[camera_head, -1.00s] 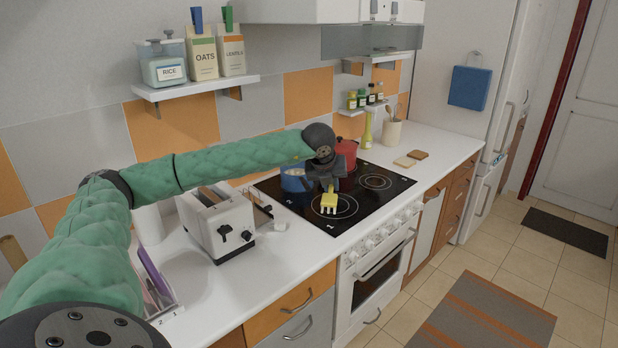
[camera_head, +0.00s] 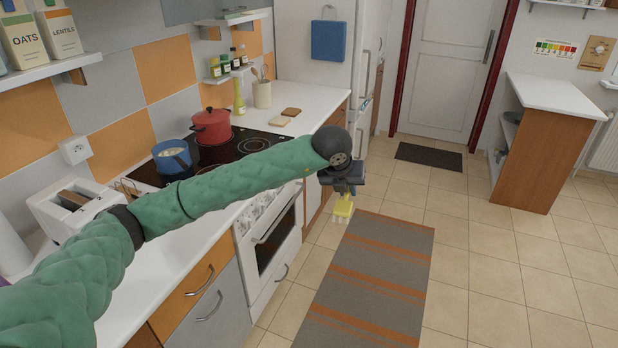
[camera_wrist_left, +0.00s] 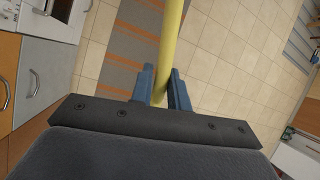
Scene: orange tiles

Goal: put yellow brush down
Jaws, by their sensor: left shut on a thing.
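The yellow brush (camera_head: 343,209) hangs below my left gripper (camera_head: 343,190) in the head view, over the floor in front of the stove. In the left wrist view, the yellow handle (camera_wrist_left: 170,45) runs between the two blue fingers of my left gripper (camera_wrist_left: 163,88), which is shut on it. The brush head points down in the head view and looks clear of the floor, though the exact gap cannot be told. My right gripper is not in view.
A striped grey and orange rug (camera_head: 375,270) lies on the tiled floor. The stove holds a red pot (camera_head: 211,127) and a blue pot (camera_head: 172,159). The counter has free room by two small boards (camera_head: 285,116). A wooden-sided cabinet (camera_head: 540,160) stands at right.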

